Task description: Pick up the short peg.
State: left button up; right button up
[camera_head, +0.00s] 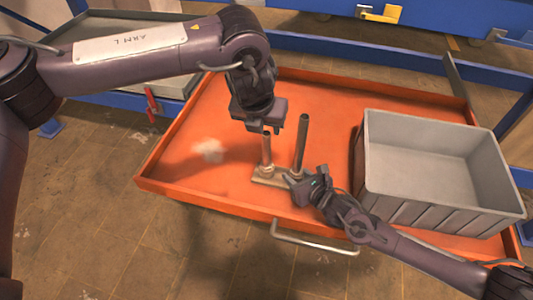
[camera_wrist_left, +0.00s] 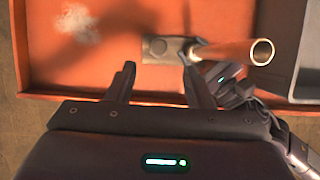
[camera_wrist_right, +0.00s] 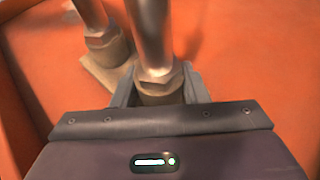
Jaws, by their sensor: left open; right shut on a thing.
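The short peg (camera_head: 267,148) stands upright in a grey base plate (camera_head: 268,183). The longer peg (camera_head: 301,145) stands upright beside it, to the right. My left gripper (camera_head: 262,126) is open, pointing down just above the short peg's top. My right gripper (camera_head: 297,187) is low at the plate, shut on the hex collar (camera_wrist_right: 160,84) at the longer peg's foot. The short peg's foot (camera_wrist_right: 103,40) is left of it.
The pegs' plate rests on an orange tray-like drawer (camera_head: 185,165) with raised edges and a front handle (camera_head: 315,242). A grey bin (camera_head: 440,205) stands at the right, close to my right arm. The drawer's left part is clear apart from a pale patch.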

aim_at(266, 135)
pick_arm(q)
jog(key=x, duration=0.9)
jog(key=shift+w+f, duration=0.25)
jog(key=shift+w, duration=0.05)
grip_shut()
